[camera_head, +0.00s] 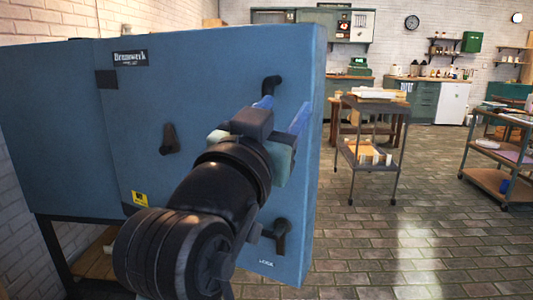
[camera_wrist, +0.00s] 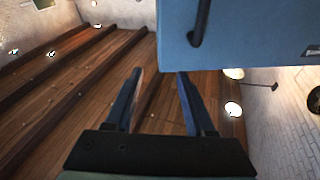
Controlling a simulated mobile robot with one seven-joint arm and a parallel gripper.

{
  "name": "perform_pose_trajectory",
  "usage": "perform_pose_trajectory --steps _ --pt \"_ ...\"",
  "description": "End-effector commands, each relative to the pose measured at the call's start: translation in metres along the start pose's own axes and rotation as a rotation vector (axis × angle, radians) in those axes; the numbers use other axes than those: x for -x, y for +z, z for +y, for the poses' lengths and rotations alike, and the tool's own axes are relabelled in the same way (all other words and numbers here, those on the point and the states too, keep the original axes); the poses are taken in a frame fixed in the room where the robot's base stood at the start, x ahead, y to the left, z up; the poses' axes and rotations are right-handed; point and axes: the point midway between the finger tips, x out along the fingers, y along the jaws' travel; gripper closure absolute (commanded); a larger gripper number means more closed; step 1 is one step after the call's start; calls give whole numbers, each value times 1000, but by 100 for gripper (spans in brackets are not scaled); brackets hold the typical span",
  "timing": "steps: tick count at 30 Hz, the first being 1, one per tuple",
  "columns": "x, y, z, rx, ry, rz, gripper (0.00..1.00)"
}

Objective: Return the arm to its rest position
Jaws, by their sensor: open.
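My arm reaches up in front of the blue kiln cabinet (camera_head: 225,75), which fills the left of the head view. My gripper (camera_head: 282,111) is in front of the right part of its door, just below the upper black handle (camera_head: 271,84). In the wrist view my gripper (camera_wrist: 158,74) has its two fingers apart with nothing between them. The blue cabinet (camera_wrist: 260,35) and a black handle (camera_wrist: 200,22) show beyond the fingertips there. Whether a finger touches the door or handle I cannot tell. The door looks shut.
Two more black handles, a middle one (camera_head: 169,139) and a lower one (camera_head: 281,236), stick out from the cabinet. A grey cart (camera_head: 376,155) stands to the right, and a shelf trolley (camera_head: 497,180) farther right. The brick floor (camera_head: 400,240) between is clear.

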Motion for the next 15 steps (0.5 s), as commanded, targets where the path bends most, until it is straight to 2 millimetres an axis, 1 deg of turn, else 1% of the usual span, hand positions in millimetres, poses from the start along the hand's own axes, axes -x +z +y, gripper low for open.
perform_pose_trajectory --steps 1,2,3,5,6,8,9,11,12,15 --pt "12 -19 7 -11 -56 80 45" --pt "21 -32 8 -17 -93 129 45" --pt "33 -48 10 -26 -139 194 45" --pt "54 -71 13 -38 -200 289 45" --pt "70 -86 16 -46 -236 351 45" --pt "95 -107 20 -58 -287 443 45" --pt "113 -120 24 -67 -317 503 45" --pt "138 -140 28 -79 -356 587 45" --pt "127 -158 23 -78 -355 569 45" --pt "120 -182 19 -79 -354 566 45"
